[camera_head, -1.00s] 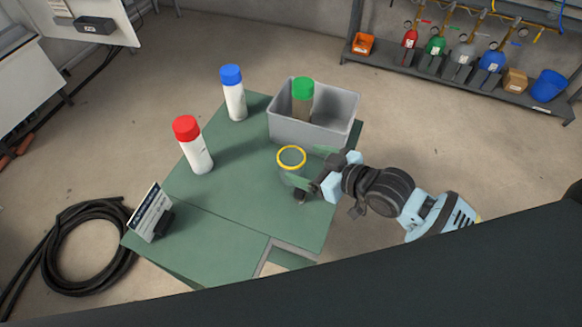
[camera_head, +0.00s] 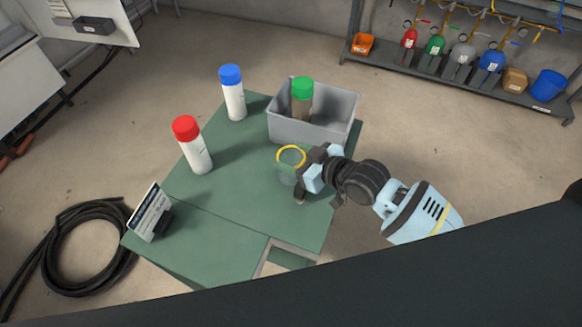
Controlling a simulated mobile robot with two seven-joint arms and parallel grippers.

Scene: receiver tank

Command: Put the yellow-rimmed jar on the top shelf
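The yellow-rimmed jar (camera_head: 288,172) is clear and stands upright on the green table, in front of the grey bin. Its yellow rim faces up. My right gripper (camera_head: 297,178) reaches in from the right and is at the jar's right side, with its fingers low beside the glass. The fingertips are partly hidden, so I cannot tell whether they touch or grip the jar. My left gripper is not in view. A metal rack at the back right has a low shelf (camera_head: 400,68) and a higher one (camera_head: 540,14) cut by the picture edge.
The grey bin (camera_head: 312,130) holds a green-capped bottle (camera_head: 302,92). A blue-capped bottle (camera_head: 234,95) and a red-capped bottle (camera_head: 195,148) stand on the green table (camera_head: 235,185). A small sign (camera_head: 149,213) stands at the left corner. A coiled hose (camera_head: 85,245) lies on the floor.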

